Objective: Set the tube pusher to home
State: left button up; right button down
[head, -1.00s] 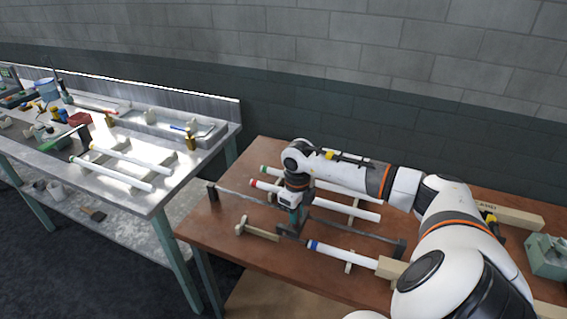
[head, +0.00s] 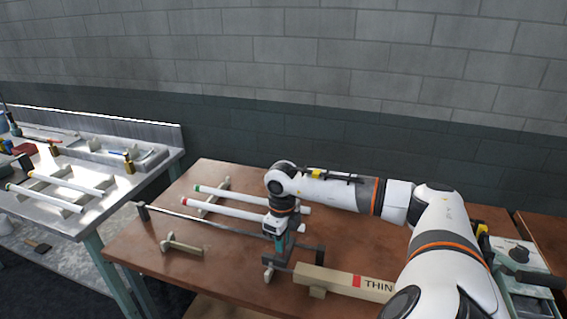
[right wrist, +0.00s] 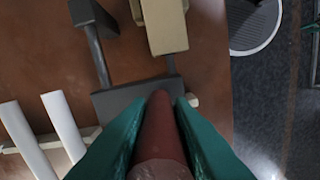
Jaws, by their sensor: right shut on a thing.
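The tube pusher is a dark grey carriage (right wrist: 128,98) on a grey rail (head: 195,222) above the brown table. It stands toward the rail's right end, close to the dark end block (head: 319,255). My right gripper (head: 275,236) reaches down to it. In the right wrist view the teal fingers (right wrist: 160,115) are shut on its reddish-brown handle (right wrist: 160,140), which hides part of the carriage. A beige block (right wrist: 165,25) marked "THIN" lies just past the carriage; it also shows in the head view (head: 335,281). My left gripper is not in view.
White tubes with a green end (head: 225,196) and a red end (head: 228,210) lie on supports behind the rail. A beige stand (head: 170,243) is at front left. A teal machine (head: 515,258) stands at right. A metal bench (head: 85,205) is left.

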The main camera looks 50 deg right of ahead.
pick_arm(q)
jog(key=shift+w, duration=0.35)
pick_arm(e)
jog(key=shift+w, duration=0.1)
jog(key=c, duration=1.3)
grip_release()
notch_tip(320, 180, up, 11)
jog(key=shift+f+b, duration=0.1)
jog(key=shift+b, duration=1.1)
jog(key=shift+r, duration=0.7)
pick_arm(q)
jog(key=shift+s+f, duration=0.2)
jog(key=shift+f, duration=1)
